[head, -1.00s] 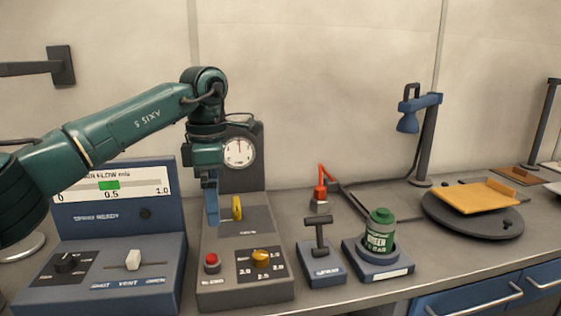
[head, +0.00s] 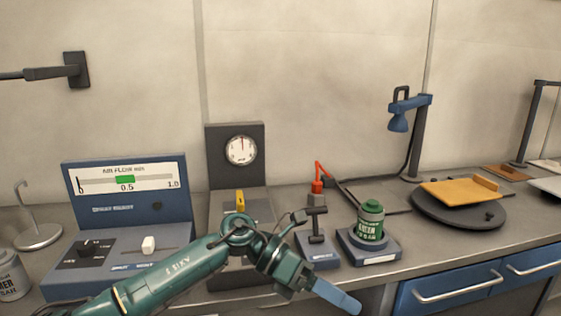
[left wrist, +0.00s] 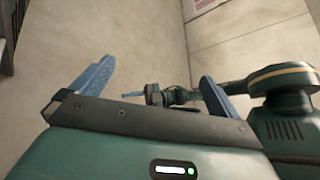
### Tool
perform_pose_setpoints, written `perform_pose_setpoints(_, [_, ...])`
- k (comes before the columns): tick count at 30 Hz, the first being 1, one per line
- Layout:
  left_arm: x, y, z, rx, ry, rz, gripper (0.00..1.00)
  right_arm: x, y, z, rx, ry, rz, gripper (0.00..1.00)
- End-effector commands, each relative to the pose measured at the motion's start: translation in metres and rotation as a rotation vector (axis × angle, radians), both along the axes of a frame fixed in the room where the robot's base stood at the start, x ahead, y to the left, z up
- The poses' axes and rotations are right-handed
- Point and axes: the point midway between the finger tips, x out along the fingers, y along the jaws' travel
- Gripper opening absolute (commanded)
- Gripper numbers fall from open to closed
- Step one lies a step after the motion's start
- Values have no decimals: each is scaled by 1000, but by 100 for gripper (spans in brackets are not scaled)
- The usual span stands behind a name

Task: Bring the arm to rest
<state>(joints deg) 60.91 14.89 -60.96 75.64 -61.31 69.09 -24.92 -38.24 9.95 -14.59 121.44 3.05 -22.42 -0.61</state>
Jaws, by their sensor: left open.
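My left arm comes in low from the left in the head view. Its gripper (head: 338,297) has blue fingers and hangs in front of the bench's front edge, pointing to the lower right. In the left wrist view the two blue fingers of the left gripper (left wrist: 150,85) stand wide apart with nothing between them. Behind them show a bare wall and green arm parts of mine. My right gripper cannot be made out in the head view.
Behind the arm stand an air-flow panel (head: 126,207), a gauge unit (head: 258,167) partly hidden by my arm, a black T-handle lever (head: 317,225) and a green can (head: 370,221). To the right are a turntable (head: 455,218), a blue lamp (head: 398,122) and blue drawers (head: 450,287).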

Motion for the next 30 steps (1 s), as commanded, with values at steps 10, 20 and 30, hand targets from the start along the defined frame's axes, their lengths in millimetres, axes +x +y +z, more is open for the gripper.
perform_pose_setpoints(10, [-11, -1, 19, -638, 845, 490, 100, -5, -4, 3, -21, 27, -2, 36])
perform_pose_setpoints(20, [-6, 111, -82, -971, 1720, 1110, 100, -8, -7, 5, -36, 49, -10, 36])
perform_pose_setpoints(30, [-118, 216, -215, 1050, -2404, -1700, 100, -8, -11, 9, -48, 60, -17, 36])
